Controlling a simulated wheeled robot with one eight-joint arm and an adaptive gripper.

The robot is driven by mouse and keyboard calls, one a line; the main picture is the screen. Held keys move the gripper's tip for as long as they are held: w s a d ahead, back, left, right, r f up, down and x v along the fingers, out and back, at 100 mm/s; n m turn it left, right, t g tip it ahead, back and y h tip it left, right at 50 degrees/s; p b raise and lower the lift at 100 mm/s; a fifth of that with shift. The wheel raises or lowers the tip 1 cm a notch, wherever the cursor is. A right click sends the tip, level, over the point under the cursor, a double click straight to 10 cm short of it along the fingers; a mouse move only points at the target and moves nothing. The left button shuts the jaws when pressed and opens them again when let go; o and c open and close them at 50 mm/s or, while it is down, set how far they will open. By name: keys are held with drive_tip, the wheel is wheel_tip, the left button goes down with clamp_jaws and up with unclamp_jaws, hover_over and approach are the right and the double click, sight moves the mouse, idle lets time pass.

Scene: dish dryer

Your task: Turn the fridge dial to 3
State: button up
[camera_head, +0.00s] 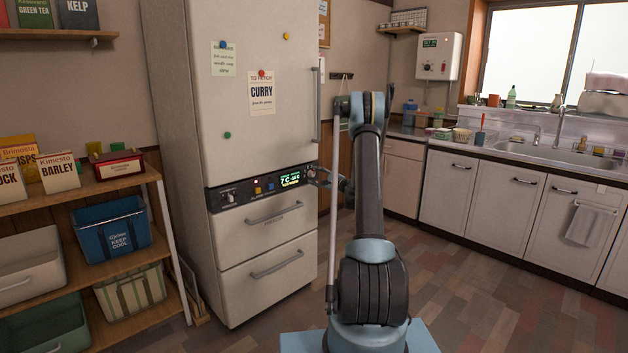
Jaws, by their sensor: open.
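The tall cream fridge (243,120) stands left of centre. A dark control panel (240,193) crosses its front above two drawers. A small pale knob, which looks like the dial (228,196), sits at the panel's left end. Its setting is too small to read. Yellow and blue buttons and a lit green display (289,179) are to its right. My gripper (312,175) is small in view, just right of the display, near the fridge's right edge and apart from the dial. It is open and seems empty. I cannot tell whether it touches the fridge.
A shelf unit (95,190) with boxes and baskets stands left of the fridge. The counter (500,150) with a sink runs along the right wall. The tiled floor (480,290) before the cabinets is clear. My arm covers the middle of the view.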

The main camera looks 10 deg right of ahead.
drive_tip(key=v, duration=1)
drive_tip(key=s+a+r+n+g, duration=0.4)
drive_tip(key=s+a+r+n, duration=0.1)
drive_tip(key=s+a+r, duration=0.4)
drive_tip(key=s+a+r+n+g+h, duration=0.1)
drive_tip(key=s+a+n+g, duration=0.1)
drive_tip(key=s, duration=0.7)
drive_tip(key=s+a+r+n+g+h, duration=0.1)
drive_tip(key=s+a+n+g+h, duration=0.15)
drive_tip(key=s, duration=0.65)
drive_tip(key=s+d+f+n+g+h, duration=0.1)
drive_tip(key=s+d+f+n+h, duration=0.1)
drive_tip(key=s, duration=1)
drive_tip(key=s+d+f+n+g+h, duration=0.1)
drive_tip(key=s+f, duration=0.4)
drive_tip(key=s, duration=0.7)
drive_tip(key=s+d+f+n+g+h, duration=0.2)
drive_tip(key=s+d+f+n+h, duration=0.1)
drive_tip(key=s, duration=0.9)
drive_tip(key=shift+d+f+n+h, duration=0.25)
drive_tip(key=shift+f+n+h, duration=0.1)
drive_tip(key=shift+n+h, duration=0.3)
